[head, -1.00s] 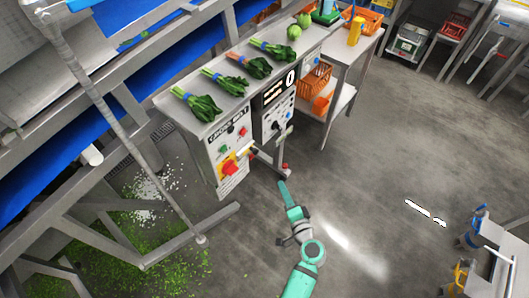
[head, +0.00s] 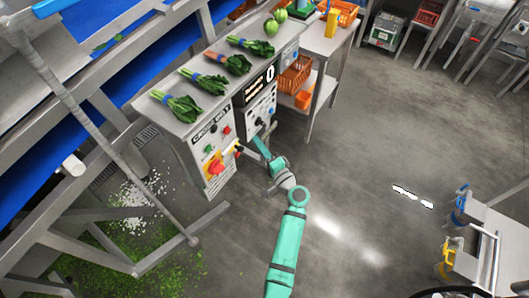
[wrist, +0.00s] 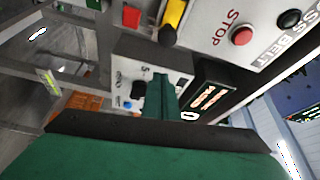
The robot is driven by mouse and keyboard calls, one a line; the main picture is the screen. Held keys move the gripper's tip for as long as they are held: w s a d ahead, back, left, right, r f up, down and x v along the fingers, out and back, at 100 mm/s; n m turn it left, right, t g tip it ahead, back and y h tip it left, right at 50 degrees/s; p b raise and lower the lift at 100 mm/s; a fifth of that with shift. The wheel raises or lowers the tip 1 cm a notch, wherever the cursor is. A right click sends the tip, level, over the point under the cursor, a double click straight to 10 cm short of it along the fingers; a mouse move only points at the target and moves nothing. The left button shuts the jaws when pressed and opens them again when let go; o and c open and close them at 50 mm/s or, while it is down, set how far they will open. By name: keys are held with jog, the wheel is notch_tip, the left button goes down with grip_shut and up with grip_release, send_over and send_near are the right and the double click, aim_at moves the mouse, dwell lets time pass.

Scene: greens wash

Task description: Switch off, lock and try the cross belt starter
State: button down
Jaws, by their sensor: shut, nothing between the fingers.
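The cross belt starter (head: 217,181) is a white box under the bench's left end, labelled CROSS BELT. It has a green button (head: 209,149), a red stop button (head: 227,130) and a red rotary handle (head: 214,167) on yellow. I cannot read the handle's setting. A yellow-and-black piece (head: 238,149) sticks out at the box's right side; it also shows in the wrist view (wrist: 172,20). My gripper (head: 259,146) is shut and empty, just right of the starter, before the neighbouring panel. In the wrist view its fingers (wrist: 160,92) point toward that panel.
The neighbouring panel (head: 262,104) has a dark display reading 0 and several knobs. Leafy bunches lie on the bench top (head: 155,97). A grey post (head: 140,175) and frame stand left. A steel cart (head: 492,245) stands at right; the floor between is clear.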

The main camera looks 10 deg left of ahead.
jog(key=shift+s+a+f, duration=0.15)
jog(key=shift+s+a, duration=0.45)
jog(key=shift+s, duration=0.15)
jog(key=shift+s+a+f, duration=0.1)
jog(key=shift+s+a, duration=0.5)
jog(key=shift+s, duration=0.15)
